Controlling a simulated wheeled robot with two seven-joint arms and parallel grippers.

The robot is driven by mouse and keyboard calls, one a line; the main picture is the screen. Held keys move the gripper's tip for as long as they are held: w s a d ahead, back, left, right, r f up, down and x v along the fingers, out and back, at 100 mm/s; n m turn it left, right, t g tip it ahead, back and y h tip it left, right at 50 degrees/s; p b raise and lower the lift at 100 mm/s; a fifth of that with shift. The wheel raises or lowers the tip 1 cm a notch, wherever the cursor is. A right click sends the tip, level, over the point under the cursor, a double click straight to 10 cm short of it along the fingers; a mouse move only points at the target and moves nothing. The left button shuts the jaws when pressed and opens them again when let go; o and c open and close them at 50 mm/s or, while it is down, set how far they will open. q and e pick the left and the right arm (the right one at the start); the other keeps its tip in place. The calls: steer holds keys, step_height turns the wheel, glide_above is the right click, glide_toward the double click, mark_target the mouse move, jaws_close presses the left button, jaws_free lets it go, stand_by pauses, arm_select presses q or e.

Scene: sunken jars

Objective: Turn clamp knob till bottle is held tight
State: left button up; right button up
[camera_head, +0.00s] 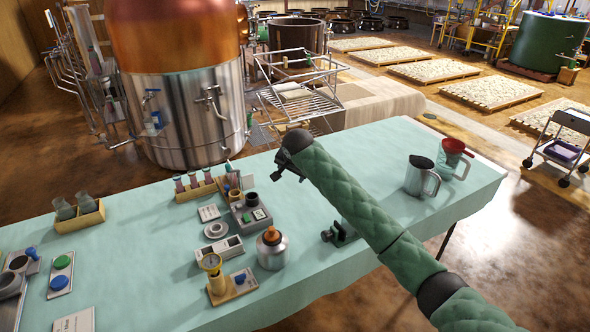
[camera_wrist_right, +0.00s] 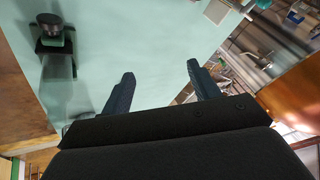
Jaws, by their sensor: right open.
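A small dark clamp-like device (camera_head: 342,234) stands near the table's front edge, partly behind my right arm. A black device with a round top (camera_wrist_right: 54,46), seemingly the same one, shows at upper left in the right wrist view; I cannot tell its knob clearly. A silver bottle with an orange-brown top (camera_head: 272,251) stands upright on the table left of the clamp, apart from it. My right gripper (camera_head: 286,167) is above the table, up and left of the clamp. In the wrist view its fingers (camera_wrist_right: 160,72) are apart and empty. My left gripper is out of view.
A gauge on a wooden base (camera_head: 218,284) stands left of the bottle. A grey block with dark parts (camera_head: 251,214) and a vial rack (camera_head: 196,190) are behind it. Two metal jugs, one dark-topped (camera_head: 420,179), one red-topped (camera_head: 452,160), stand at right. Table centre is mostly clear.

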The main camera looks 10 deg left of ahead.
steer(key=shift+s+d+r+m+t+y, duration=0.15)
steer(key=shift+d+r+m+y, duration=0.15)
steer(key=shift+r+m, duration=0.2)
steer(key=shift+w+d+r+m+t+y, duration=0.15)
steer(key=shift+d+r+m+y, duration=0.1)
steer(key=shift+r+m, duration=0.25)
steer(key=shift+s+f, duration=0.1)
steer(key=shift+f, duration=0.05)
